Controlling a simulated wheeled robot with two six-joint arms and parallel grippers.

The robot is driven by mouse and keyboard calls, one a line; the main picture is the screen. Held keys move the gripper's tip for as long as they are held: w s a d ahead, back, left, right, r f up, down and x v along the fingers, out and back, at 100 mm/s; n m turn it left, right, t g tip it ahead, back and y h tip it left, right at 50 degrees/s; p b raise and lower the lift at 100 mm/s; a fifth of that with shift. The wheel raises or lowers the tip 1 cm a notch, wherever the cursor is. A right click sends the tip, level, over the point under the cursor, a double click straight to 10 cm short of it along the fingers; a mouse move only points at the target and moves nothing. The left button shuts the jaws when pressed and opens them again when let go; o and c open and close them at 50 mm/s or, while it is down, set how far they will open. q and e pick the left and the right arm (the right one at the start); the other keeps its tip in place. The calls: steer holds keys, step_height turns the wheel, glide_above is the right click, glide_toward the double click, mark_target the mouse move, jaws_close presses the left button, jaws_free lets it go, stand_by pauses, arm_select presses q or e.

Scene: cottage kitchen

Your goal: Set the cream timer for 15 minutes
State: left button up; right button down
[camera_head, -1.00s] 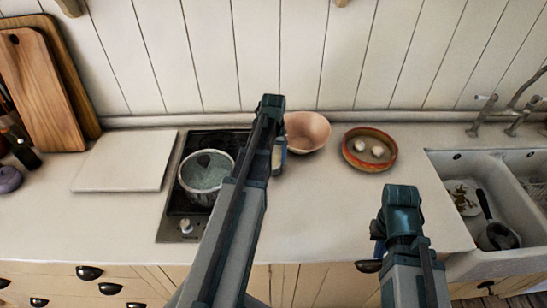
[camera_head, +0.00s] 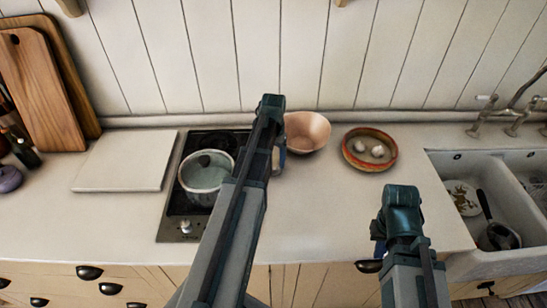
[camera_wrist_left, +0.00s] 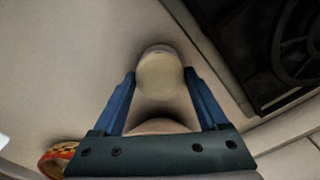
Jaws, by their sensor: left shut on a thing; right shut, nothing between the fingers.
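The cream timer (camera_wrist_left: 160,72) shows in the left wrist view as a pale, round-topped thing between the two blue fingers. My left gripper (camera_wrist_left: 160,80) is shut on it, with one finger on each side. In the head view my left gripper (camera_head: 280,158) is low over the worktop, just right of the hob, and my own arm hides most of the timer. The timer's dial marks cannot be read. My right gripper (camera_head: 378,235) is shut and empty, above the counter's front edge.
The hob (camera_head: 172,228) with a lidded pot (camera_head: 204,185) stands left of my left gripper. A pinkish bowl (camera_head: 308,132) is close behind it. A red-rimmed dish (camera_head: 352,155) with garlic-like bulbs lies further right, before the sink (camera_head: 455,170). The counter between is clear.

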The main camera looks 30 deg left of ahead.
mark_target(274, 158)
arm_select(q)
steer(key=o, duration=1.3)
steer(key=shift+r, duration=0.15)
step_height(274, 158, up, 14)
steer(key=p, duration=1.3)
steer(key=shift+f+p, duration=0.25)
steer(key=shift+p, duration=0.15)
